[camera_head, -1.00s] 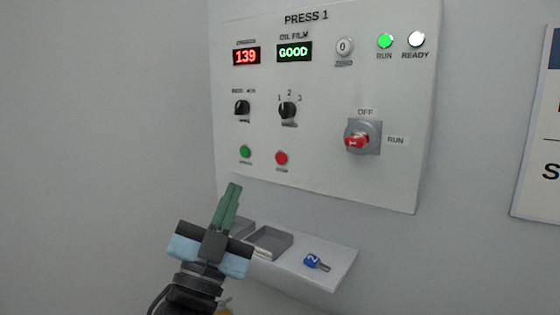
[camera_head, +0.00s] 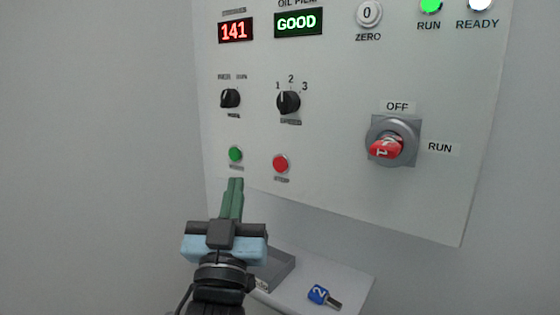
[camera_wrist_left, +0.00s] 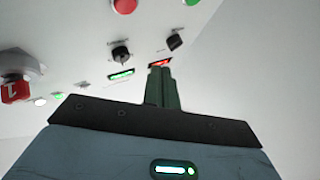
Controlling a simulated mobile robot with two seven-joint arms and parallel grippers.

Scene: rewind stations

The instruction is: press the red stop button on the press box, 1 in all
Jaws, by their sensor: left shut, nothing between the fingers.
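The press box (camera_head: 335,190) is a pale panel on the wall. Its red stop button (camera_head: 280,163) sits low on the panel, right of a green button (camera_head: 236,154). My left gripper (camera_head: 236,182) is shut and empty, its green fingers pointing up just below the green button, left of and lower than the red button. In the left wrist view the red button (camera_wrist_left: 124,5) is cut by the top edge, and the shut fingers (camera_wrist_left: 161,72) stand below and right of it. I see no contact with either button. My right gripper is not in view.
A red rotary switch (camera_head: 386,147) on a grey plate juts out at the panel's right. Two black knobs (camera_head: 288,101) (camera_head: 230,98) sit above the buttons.

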